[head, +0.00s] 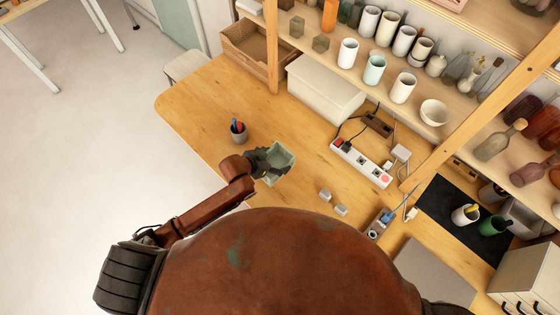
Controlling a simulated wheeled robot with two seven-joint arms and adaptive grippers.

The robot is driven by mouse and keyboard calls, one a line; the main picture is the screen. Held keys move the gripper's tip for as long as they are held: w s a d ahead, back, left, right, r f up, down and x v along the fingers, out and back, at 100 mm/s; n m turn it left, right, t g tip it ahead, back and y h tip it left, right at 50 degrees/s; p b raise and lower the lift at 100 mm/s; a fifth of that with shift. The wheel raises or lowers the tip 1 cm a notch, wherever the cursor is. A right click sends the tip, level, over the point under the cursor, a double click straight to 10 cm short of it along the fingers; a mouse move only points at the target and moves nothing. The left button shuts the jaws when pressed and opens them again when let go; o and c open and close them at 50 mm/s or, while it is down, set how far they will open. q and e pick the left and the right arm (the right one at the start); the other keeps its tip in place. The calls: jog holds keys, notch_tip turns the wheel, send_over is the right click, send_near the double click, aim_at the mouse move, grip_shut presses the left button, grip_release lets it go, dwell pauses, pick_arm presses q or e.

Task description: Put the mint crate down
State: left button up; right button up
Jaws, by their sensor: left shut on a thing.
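The mint crate (284,158) is a small pale green open box in the head view, over the middle of the wooden table (200,112). My left gripper (266,160) is shut on its left side, and the fingers hide part of that wall. The crate looks slightly tilted. I cannot tell whether its base touches the table. My right gripper is not in view.
A dark pen cup (239,135) stands close to the left of the crate. A white power strip (361,164) and a white lidded box (325,88) are farther back. The table's left part is clear.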

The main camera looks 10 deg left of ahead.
aim_at(276, 162)
pick_arm(q)
jog(key=w+f, duration=0.3)
jog(key=shift+d+f, duration=0.25)
jog(key=shift+f, duration=0.05)
jog(key=shift+w+f, duration=0.1)
jog(key=shift+f, duration=1.65)
jog(key=o, duration=1.2)
jog(key=v, duration=1.2)
